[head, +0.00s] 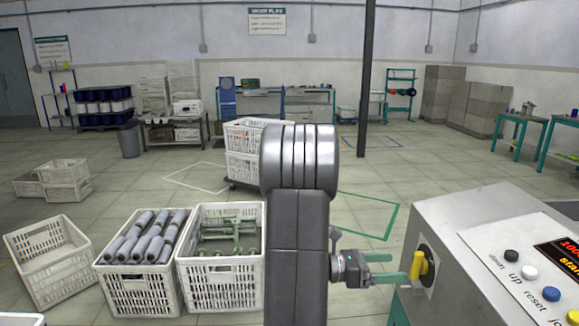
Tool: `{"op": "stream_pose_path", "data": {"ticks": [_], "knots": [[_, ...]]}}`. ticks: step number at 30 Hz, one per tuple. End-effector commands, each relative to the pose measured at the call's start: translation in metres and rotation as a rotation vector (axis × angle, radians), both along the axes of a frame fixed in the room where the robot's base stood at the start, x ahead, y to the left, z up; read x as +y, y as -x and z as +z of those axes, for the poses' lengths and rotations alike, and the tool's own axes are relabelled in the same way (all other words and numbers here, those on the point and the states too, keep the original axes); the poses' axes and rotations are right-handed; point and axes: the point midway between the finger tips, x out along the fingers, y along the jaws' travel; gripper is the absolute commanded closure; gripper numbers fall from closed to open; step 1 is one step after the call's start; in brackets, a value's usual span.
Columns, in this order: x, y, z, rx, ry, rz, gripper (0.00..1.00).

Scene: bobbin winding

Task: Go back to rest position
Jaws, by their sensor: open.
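The fingertips are close to a yellow handle (418,264) on the side of a grey machine (450,225). I cannot tell whether they touch it.
The machine's panel has several buttons (530,272) and a display. White crates stand at left: one empty (48,262), one with grey bobbins (140,292), one with green metal parts (222,280). Stacked crates (243,165) stand behind my arm. Open floor (400,180) lies beyond.

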Motion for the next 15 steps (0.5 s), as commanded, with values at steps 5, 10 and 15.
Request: {"op": "stream_pose_path", "data": {"ticks": [5,10,15], "knots": [[-0.025,0.001,-0.001,-0.001,0.000,-0.004,0.18],[-0.048,0.001,-0.001,-0.001,0.000,-0.004,0.18],[-0.070,0.001,0.001,0.007,0.000,-0.002,0.18]]}}
